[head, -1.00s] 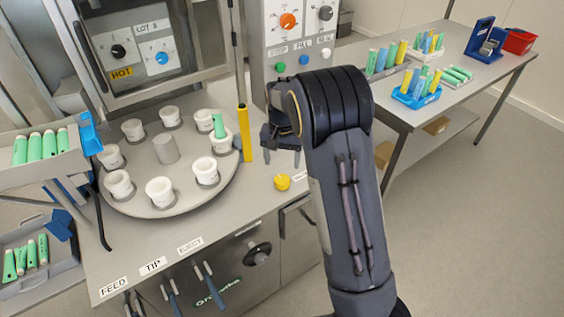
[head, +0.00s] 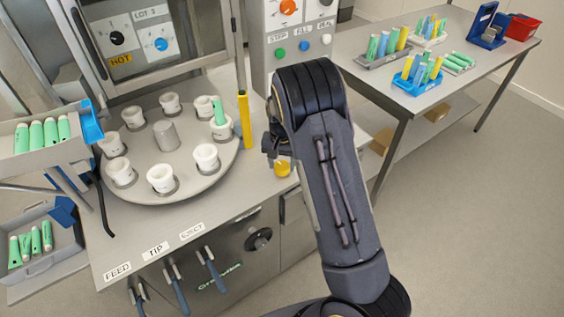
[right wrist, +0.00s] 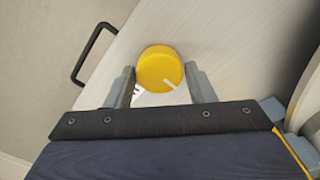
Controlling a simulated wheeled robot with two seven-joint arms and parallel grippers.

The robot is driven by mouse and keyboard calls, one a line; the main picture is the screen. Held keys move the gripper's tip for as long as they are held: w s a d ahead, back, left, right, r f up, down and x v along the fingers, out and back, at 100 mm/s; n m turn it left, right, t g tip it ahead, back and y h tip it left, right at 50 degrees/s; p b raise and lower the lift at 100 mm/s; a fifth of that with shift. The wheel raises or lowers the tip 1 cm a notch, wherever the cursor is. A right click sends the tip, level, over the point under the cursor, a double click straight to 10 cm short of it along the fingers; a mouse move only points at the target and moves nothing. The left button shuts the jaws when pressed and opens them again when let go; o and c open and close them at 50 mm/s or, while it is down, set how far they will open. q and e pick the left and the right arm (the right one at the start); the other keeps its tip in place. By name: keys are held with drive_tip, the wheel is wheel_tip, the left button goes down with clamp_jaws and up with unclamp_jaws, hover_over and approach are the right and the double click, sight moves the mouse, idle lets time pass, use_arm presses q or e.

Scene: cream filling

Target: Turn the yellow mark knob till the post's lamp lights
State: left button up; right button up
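The yellow knob (head: 282,169) stands on the steel bench top near its front right edge. In the right wrist view the knob (right wrist: 160,69) is round, with a white mark line on its face towards the lower right. My right gripper (head: 277,158) is just over the knob in the head view. In the right wrist view its two fingers (right wrist: 160,76) are apart, one on each side of the knob, with small gaps. A yellow post (head: 244,120) stands upright left of the gripper; I cannot make out a lit lamp on it. My left gripper is out of view.
A round turntable (head: 215,180) with several white cups lies left of the post. A control panel (head: 290,55) with knobs and buttons rises behind my right arm. A dark handle (right wrist: 92,52) sticks out at the bench edge. A side table (head: 440,105) holds tube racks.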

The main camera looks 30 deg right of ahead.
drive_tip(key=c, duration=0.6)
drive_tip(key=shift+o, duration=0.2)
drive_tip(key=shift+n, duration=0.4)
drive_tip(key=shift+f+n+b, duration=0.1)
drive_tip(key=shift+n+b, duration=0.7)
drive_tip(key=shift+n, duration=0.2)
drive_tip(key=n+b, duration=0.1)
drive_tip(key=n, duration=0.2)
drive_tip(key=shift+n, duration=0.3)
drive_tip(key=n+b, duration=0.1)
drive_tip(key=n, duration=0.2)
drive_tip(key=shift+n+b, duration=0.55)
drive_tip(key=shift+n, duration=1.05)
drive_tip(key=o, duration=1)
